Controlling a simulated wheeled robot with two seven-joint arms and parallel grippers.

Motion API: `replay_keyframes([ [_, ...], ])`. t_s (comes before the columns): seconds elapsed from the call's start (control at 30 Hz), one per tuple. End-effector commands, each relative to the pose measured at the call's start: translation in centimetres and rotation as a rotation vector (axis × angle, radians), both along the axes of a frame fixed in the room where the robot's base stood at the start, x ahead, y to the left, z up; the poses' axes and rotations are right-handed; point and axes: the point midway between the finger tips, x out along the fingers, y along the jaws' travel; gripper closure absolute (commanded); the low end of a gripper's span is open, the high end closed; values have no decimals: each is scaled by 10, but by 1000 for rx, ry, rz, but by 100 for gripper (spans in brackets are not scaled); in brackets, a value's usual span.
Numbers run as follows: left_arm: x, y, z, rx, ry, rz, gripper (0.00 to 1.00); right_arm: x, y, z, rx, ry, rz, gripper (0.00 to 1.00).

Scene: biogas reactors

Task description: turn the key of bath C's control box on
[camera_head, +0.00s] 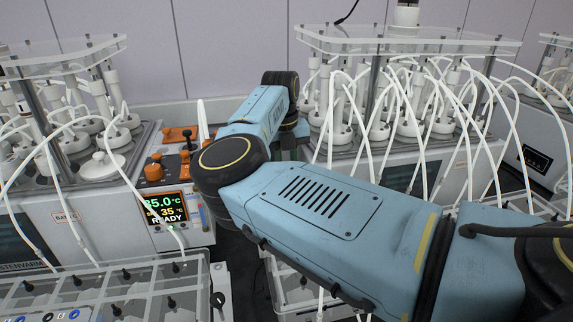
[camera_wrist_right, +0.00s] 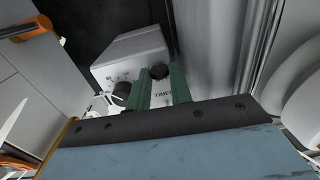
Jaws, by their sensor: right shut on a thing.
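A light grey control box (camera_wrist_right: 135,52) with printed labels, one reading like "TIMER", sits ahead of my right gripper in the wrist view. It has a black knob-like part (camera_wrist_right: 160,71) and a second black knob (camera_wrist_right: 121,92) to its left. My right gripper (camera_wrist_right: 162,82) has its green fingers on either side of the first black part and is shut on it. I cannot tell whether this part is the key, or which way it is turned. In the head view my right arm hides the box. My left gripper is not in view.
A bath unit (camera_head: 90,225) at left has a display (camera_head: 167,210) reading 25.0 °C, 35 °C and READY, with orange fittings (camera_head: 153,172) above. Another bath with white tubes (camera_head: 400,125) stands behind my arm. Clear-lidded racks (camera_head: 110,285) fill the front left. The gap between baths is narrow.

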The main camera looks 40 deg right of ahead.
Motion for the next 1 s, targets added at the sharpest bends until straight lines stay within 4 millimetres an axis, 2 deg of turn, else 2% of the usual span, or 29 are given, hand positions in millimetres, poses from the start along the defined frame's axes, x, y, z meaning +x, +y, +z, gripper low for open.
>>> replay_keyframes([
  [0.47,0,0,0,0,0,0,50,0,0,1,-1,-2,-13,100],
  [0.5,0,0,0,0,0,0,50,0,0,1,-1,-2,-13,74],
  [0.63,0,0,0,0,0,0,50,0,0,1,-1,-2,-13,57],
  [0.87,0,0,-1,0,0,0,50,0,0,0,0,-1,-12,57],
  [1.0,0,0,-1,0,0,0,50,1,0,7,0,-3,-11,57],
])
